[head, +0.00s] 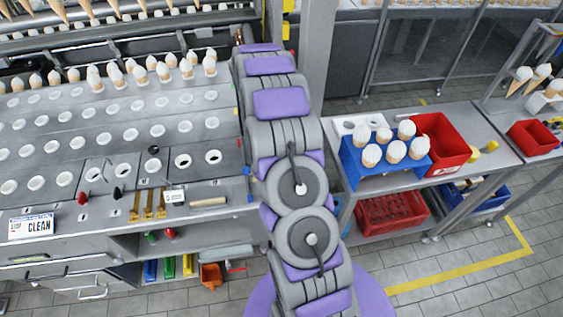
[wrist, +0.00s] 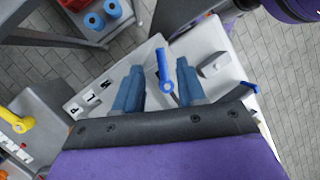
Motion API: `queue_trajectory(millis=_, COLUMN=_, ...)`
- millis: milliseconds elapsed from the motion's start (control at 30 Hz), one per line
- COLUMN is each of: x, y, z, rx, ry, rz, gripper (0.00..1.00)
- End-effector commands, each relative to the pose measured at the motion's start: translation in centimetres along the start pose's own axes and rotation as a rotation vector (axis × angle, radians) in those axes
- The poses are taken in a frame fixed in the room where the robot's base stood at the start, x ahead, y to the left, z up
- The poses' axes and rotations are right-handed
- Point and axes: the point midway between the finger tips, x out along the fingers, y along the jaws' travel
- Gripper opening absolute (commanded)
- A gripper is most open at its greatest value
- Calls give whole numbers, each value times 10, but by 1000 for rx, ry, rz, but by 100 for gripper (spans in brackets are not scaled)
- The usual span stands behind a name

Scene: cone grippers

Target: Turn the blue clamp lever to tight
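In the wrist view a blue lever (wrist: 163,68) with a round hub stands out from a light grey panel. It points toward the top of the picture. My gripper (wrist: 160,66) has its two blue-grey fingers spread on either side of the lever, with visible gaps. I see no readable "tight" mark. In the head view a small blue part (head: 247,171) shows at the bench's right edge, beside my arm; I cannot tell whether it is the same lever. My fingers are not discernible there.
A yellow lever (wrist: 15,122) is at far left. In the head view, a blue cone rack (head: 350,160) and red bin (head: 440,142) stand on the right table.

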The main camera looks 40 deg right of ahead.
Motion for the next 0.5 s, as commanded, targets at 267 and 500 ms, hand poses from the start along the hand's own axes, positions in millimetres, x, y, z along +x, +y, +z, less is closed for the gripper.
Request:
queue_trajectory(millis=267, x=34, y=-8, z=-4, rx=3, ry=-6, rz=6, gripper=40)
queue_trajectory(millis=500, x=39, y=-9, z=-5, rx=3, ry=-6, rz=9, gripper=40)
